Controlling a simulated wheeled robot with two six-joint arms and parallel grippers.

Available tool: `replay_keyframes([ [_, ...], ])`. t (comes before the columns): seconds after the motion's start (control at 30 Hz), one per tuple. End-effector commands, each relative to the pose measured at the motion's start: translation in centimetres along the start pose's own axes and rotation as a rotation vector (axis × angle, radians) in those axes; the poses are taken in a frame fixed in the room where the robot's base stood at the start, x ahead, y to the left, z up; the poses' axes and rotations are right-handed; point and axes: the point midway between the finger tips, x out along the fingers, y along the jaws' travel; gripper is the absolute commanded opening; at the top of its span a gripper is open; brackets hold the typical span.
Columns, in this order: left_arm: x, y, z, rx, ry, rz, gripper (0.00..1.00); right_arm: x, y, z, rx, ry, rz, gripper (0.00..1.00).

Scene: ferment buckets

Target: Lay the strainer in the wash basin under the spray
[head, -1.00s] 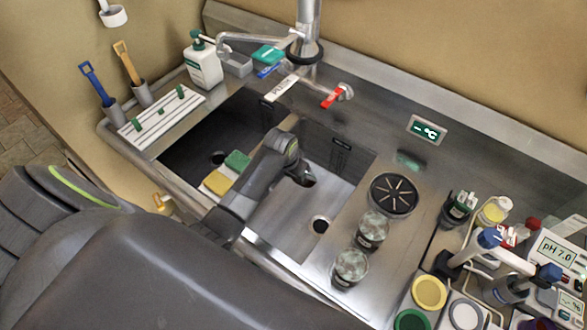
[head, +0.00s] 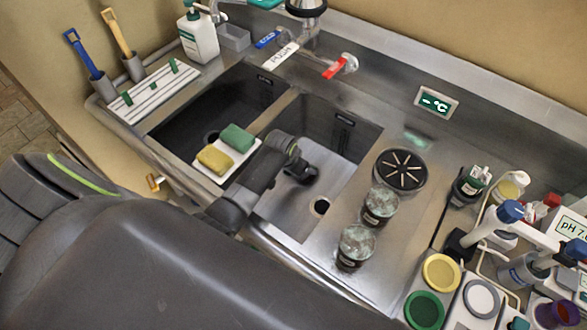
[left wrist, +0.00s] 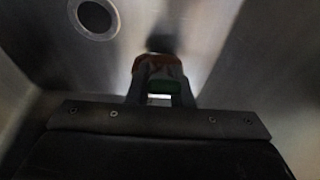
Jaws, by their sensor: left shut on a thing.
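My left arm reaches into the right-hand steel wash basin (head: 268,207). My left gripper (head: 312,178) is low in it, beside the round drain hole (head: 320,206); the drain also shows in the left wrist view (left wrist: 94,17). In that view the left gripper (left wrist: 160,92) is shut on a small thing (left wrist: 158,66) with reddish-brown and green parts. I cannot tell whether this is the strainer; no strainer shows clearly elsewhere. The spray tap (head: 306,8) stands at the sink's back, mostly cut off. My right gripper is not in view.
A black slotted disc (head: 400,170) and two jars (head: 368,225) stand right of the wash basin. Bottles, coloured lids and a pH meter (head: 570,228) crowd the far right.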

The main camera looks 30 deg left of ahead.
Motion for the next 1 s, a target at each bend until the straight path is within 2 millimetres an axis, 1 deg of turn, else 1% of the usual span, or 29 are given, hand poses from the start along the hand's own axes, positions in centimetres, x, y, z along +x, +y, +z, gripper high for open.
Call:
replay_keyframes([
  [0.03, 0.6, 0.0, 0.5, -0.001, -0.010, 0.002, 0.00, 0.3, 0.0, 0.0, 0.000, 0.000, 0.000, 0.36],
  [0.1, 0.7, 0.1, 0.6, -0.001, -0.011, 0.002, 0.00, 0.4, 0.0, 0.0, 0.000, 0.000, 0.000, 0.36],
  [0.57, 0.9, 0.1, 0.7, -0.002, -0.015, 0.002, 0.00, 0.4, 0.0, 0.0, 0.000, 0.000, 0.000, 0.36],
  [1.0, 1.7, 0.1, 1.0, -0.002, -0.015, 0.003, 0.00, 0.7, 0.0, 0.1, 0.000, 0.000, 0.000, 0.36],
])
